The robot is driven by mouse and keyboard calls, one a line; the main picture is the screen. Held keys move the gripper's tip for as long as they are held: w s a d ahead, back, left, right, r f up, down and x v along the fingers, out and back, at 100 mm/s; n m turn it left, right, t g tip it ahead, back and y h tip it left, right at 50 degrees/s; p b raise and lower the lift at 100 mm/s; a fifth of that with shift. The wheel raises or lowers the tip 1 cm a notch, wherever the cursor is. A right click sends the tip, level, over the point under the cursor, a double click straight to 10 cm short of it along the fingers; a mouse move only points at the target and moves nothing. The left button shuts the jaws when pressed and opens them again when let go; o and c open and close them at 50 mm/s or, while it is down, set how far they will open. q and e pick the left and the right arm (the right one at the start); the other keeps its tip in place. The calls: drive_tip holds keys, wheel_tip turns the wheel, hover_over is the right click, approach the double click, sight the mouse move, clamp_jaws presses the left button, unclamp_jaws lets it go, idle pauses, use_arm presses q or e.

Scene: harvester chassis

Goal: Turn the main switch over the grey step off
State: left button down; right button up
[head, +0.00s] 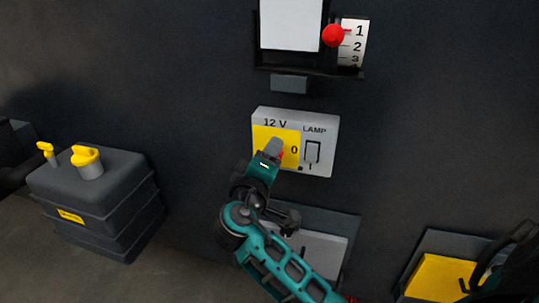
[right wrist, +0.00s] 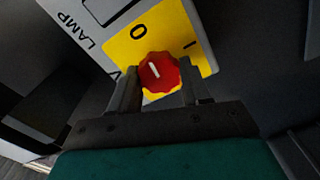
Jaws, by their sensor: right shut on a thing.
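The main switch is a red knob (right wrist: 160,72) on a yellow plate (right wrist: 122,48) marked 0 and I. A short white mark on the knob slants up and left in the right wrist view, roughly toward the 0. In the head view the yellow plate (head: 262,136) is on the left of a light grey panel labelled 12 V and LAMP, and my gripper mostly hides the knob. My right gripper (head: 276,150) is shut on the knob, with one finger on each side in the right wrist view (right wrist: 160,88). The grey step (head: 325,250) lies below the panel, partly behind my right arm. My left gripper is out of view.
A lamp rocker (head: 312,151) is right of the knob on the same panel. Above is a scale with a red ball lever (head: 333,35). A dark tank (head: 95,200) with yellow fittings stands left. A yellow step (head: 440,278) is at lower right.

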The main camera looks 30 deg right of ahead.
drive_tip(key=shift+f+n, duration=0.1)
drive_tip(key=shift+n, duration=0.5)
drive_tip(key=o, duration=1.1)
drive_tip(key=shift+c, duration=0.2)
